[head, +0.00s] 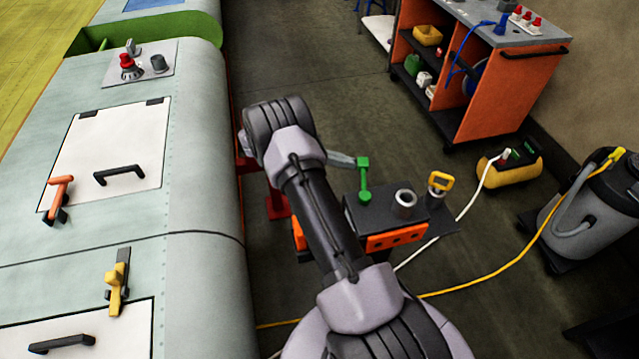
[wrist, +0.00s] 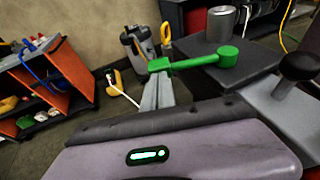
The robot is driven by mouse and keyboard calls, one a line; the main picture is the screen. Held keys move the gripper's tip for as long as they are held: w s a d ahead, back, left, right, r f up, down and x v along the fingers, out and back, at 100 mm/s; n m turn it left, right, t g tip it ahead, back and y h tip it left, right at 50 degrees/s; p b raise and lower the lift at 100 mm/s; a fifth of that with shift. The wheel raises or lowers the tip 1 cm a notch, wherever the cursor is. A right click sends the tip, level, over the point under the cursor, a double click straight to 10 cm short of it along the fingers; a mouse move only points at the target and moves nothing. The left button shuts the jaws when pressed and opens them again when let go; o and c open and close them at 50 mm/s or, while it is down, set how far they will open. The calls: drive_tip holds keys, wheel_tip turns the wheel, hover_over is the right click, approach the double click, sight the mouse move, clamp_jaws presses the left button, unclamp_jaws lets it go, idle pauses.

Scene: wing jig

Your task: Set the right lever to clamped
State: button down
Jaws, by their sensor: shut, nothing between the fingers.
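A green lever (head: 364,180) stands out at the left of a dark block on the jig stand; in the wrist view the green lever (wrist: 200,62) lies roughly level, with a round end at right and a blocky end at left. My gripper (head: 346,160) is shut and empty, its grey fingers beside the lever's blocky end. In the wrist view the fingertips (wrist: 160,80) sit just below that end; I cannot tell whether they touch. An orange lever (head: 60,193) and a yellow lever (head: 117,285) are on the wing at left. No label shows which lever is the right one.
The pale wing (head: 200,200) stands close left of my arm. An orange cart (head: 515,90), a vacuum (head: 595,205) and floor hoses lie to the right.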

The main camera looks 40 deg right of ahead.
sight(362, 159)
drive_tip(key=shift+s+d+r+p, duration=0.1)
drive_tip(key=shift+s+d+p, duration=0.35)
drive_tip(key=shift+d, duration=0.5)
drive_tip(key=shift+s+d+p, duration=0.25)
drive_tip(key=shift+s+d, duration=0.35)
drive_tip(key=shift+d, duration=0.35)
drive_tip(key=shift+d, duration=0.1)
